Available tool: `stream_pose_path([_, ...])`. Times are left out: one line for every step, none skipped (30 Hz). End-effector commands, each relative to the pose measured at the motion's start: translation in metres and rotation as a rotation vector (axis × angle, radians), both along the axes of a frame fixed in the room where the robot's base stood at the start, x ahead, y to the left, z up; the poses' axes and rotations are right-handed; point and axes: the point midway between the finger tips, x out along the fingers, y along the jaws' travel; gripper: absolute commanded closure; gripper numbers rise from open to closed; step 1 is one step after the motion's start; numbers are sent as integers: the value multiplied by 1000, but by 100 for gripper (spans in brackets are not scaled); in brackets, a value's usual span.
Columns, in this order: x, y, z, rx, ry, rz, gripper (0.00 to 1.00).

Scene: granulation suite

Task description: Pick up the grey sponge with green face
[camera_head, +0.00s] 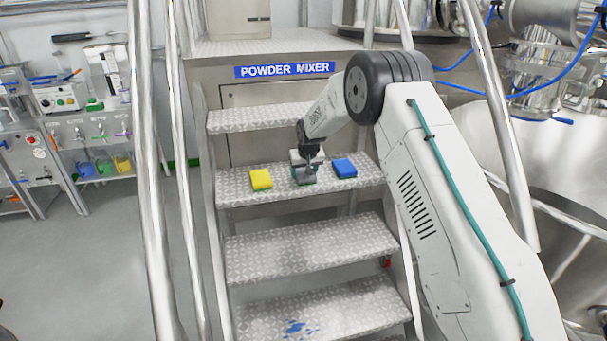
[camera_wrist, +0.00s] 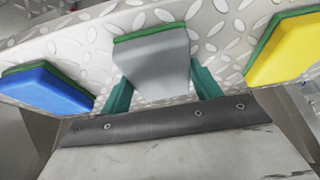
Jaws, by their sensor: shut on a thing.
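The grey sponge with a green face (camera_wrist: 152,62) is between the two teal fingers of my gripper (camera_wrist: 162,88) in the wrist view. The gripper is shut on it. The sponge lies grey side toward the camera with its green edge along the far side, at the patterned metal step. In the head view my gripper (camera_head: 304,176) points down at the step, and the sponge is mostly hidden beneath it. I cannot tell whether the sponge still touches the step.
A yellow sponge (camera_head: 261,179) and a blue sponge (camera_head: 344,168) lie on the same step (camera_head: 235,190), on either side of the gripper. Metal handrails (camera_head: 150,170) flank the stairs. More steps lie above and below. A blue patch (camera_head: 295,328) marks the lowest visible step.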

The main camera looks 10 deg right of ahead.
Motion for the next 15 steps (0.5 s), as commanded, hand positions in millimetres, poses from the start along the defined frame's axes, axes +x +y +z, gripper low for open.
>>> stream_pose_path([0,0,2,0,-1,0,58])
stream_pose_path([0,0,4,0,-1,0,58])
stream_pose_path([0,0,6,0,-2,0,58])
stream_pose_path([0,0,8,0,-2,0,58])
stream_pose_path([0,0,11,0,-2,0,58])
stream_pose_path([0,0,15,0,-2,0,58])
stream_pose_path([0,0,19,0,-2,0,58])
stream_pose_path([1,0,23,0,-2,0,58])
stream_pose_path([1,0,29,0,-3,0,58])
stream_pose_path([1,0,33,0,-4,0,58])
stream_pose_path([1,0,37,0,-3,0,58])
stream_pose_path([0,0,44,0,-3,0,58])
stream_pose_path([-7,-5,42,0,1,-2,58])
stream_pose_path([-12,-10,42,0,0,-3,58])
stream_pose_path([-20,-14,43,0,1,-2,58])
